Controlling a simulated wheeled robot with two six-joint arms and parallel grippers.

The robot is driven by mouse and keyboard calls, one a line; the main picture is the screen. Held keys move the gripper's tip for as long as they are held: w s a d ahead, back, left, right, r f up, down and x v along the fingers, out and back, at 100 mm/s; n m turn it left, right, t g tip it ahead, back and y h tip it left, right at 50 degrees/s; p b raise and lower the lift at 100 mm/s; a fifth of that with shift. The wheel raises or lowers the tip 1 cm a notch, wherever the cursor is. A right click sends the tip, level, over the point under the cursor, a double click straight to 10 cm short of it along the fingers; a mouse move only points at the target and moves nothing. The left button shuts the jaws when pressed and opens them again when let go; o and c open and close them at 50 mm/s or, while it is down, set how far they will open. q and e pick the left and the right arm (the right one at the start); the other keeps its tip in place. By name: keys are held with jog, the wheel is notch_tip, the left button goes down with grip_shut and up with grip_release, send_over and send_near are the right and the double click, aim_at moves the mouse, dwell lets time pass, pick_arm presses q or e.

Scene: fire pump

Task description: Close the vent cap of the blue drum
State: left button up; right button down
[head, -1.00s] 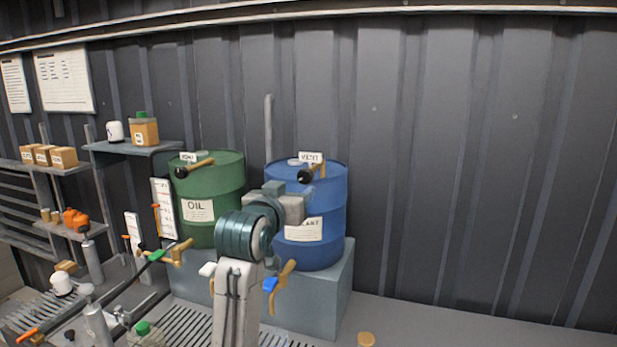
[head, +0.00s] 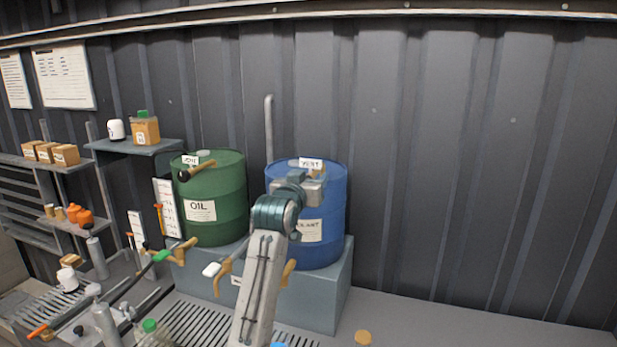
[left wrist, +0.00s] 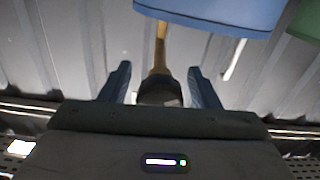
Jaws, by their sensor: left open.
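The blue drum (head: 333,225) stands on a grey-blue plinth, with a white VENT tag (head: 311,163) on its top. Its vent cap (head: 319,172) shows as a small brass part, mostly hidden behind my gripper. My left gripper (head: 311,181) is at the drum's upper front. In the left wrist view my open left gripper (left wrist: 159,84) has one finger on each side of the cap's black knob (left wrist: 160,92) and brass arm (left wrist: 161,48). Contact with the fingers cannot be told. The blue drum (left wrist: 215,14) shows at the top there. My right gripper is out of view.
A green oil drum (head: 222,220) with its own vent lever (head: 198,171) stands close on the left. Brass taps sit below the drums. A shelf (head: 133,147) with bottles is further left. The wall right of the blue drum is clear.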

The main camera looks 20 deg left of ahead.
pick_arm(q)
jog(key=c, duration=1)
